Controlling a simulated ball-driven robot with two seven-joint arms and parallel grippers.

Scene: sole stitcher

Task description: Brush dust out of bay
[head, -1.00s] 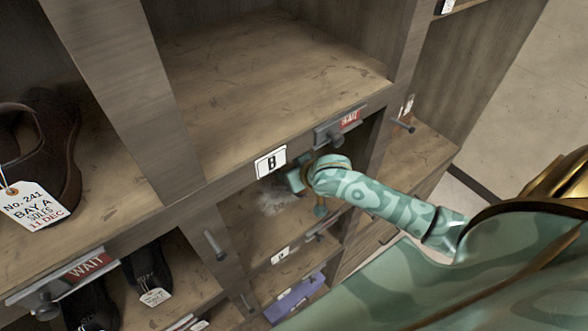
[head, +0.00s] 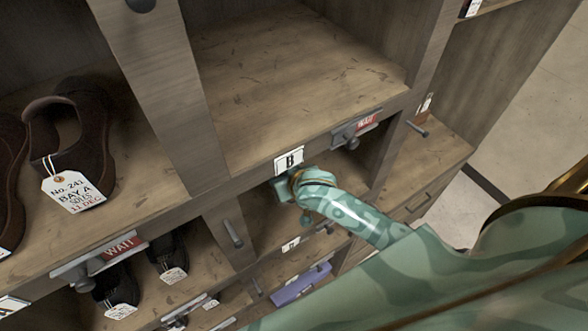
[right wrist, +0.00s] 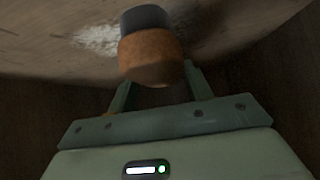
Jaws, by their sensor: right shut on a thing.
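My right arm reaches into the bay (head: 262,222) below the plate marked B (head: 289,160). My right gripper (head: 282,190) is at that bay's opening, partly hidden by its wrist. In the right wrist view my right gripper (right wrist: 160,78) is shut on a brush with a brown-orange body (right wrist: 152,60) and a dark end (right wrist: 145,18). A pale dust patch (right wrist: 98,40) lies on the wooden surface, just left of the brush's dark end. Whether the brush touches the surface is unclear. The dust and brush are not visible in the head view. My left gripper is out of view.
Brown shoes (head: 75,145) with a Bay A tag stand at left. Dark shoes (head: 118,285) stand below. Red WAIT plates on brackets (head: 98,262) and (head: 352,130) and a grey peg (head: 233,232) stick out from the frame. The upper bay (head: 290,85) is empty.

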